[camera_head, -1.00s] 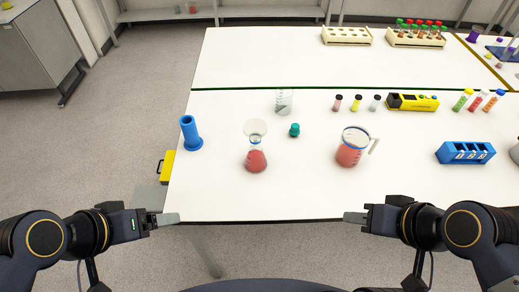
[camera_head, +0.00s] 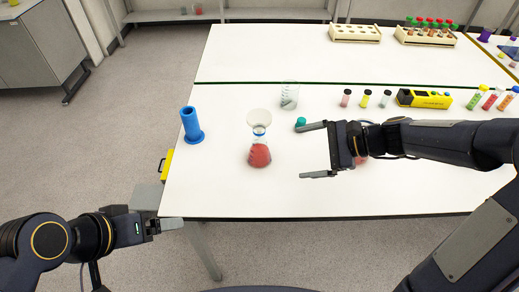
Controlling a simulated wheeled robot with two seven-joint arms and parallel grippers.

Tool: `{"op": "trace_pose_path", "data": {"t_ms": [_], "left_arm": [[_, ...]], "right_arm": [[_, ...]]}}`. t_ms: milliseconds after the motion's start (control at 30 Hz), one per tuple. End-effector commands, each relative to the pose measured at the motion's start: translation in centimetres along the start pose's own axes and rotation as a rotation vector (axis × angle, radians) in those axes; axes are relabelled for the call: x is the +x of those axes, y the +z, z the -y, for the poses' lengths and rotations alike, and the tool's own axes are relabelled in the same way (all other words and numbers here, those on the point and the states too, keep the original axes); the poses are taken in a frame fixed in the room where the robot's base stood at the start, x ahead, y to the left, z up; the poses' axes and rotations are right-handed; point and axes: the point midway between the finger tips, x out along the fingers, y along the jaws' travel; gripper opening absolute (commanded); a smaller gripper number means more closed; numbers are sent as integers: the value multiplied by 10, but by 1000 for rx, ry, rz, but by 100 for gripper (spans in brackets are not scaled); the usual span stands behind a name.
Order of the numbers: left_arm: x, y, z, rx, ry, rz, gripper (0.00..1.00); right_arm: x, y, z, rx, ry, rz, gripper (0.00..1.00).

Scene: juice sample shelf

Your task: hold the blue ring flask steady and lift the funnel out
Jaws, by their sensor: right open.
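The flask (camera_head: 260,154) holds red liquid and stands upright on the white table, with a blue ring at its neck. The pale funnel (camera_head: 259,117) sits in its mouth. My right gripper (camera_head: 316,151) is open and empty to the right of the flask, its two fingers pointing left towards it and apart from it. My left gripper (camera_head: 168,226) is low at the table's front left edge, away from the flask. Its fingers are small in view, and whether they are open or shut is unclear.
A blue cylinder (camera_head: 190,124) stands left of the flask. A clear beaker (camera_head: 289,95) and a teal cap (camera_head: 300,122) are behind and to the right. My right arm mostly covers a red-filled jug (camera_head: 361,160). Small vials (camera_head: 365,98) stand further right. The table front before the flask is clear.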

Motion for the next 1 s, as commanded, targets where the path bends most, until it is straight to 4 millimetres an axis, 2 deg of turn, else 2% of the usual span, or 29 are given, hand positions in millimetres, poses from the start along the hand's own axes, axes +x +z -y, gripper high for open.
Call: {"op": "trace_pose_path", "data": {"t_ms": [33, 200, 400, 667, 1000], "left_arm": [[7, 3, 3, 0, 0, 0, 87], [14, 7, 6, 0, 0, 0, 87], [18, 9, 8, 0, 0, 0, 87], [23, 12, 10, 0, 0, 0, 87], [36, 18, 16, 0, 0, 0, 87]], "right_arm": [[18, -22, 4, 91, -13, 32, 96], [55, -66, 20, 338, -70, 116, 96], [79, -95, 28, 494, -109, 167, 96], [98, -99, 31, 521, -115, 176, 96], [146, -92, 38, 517, -114, 176, 96]]}}
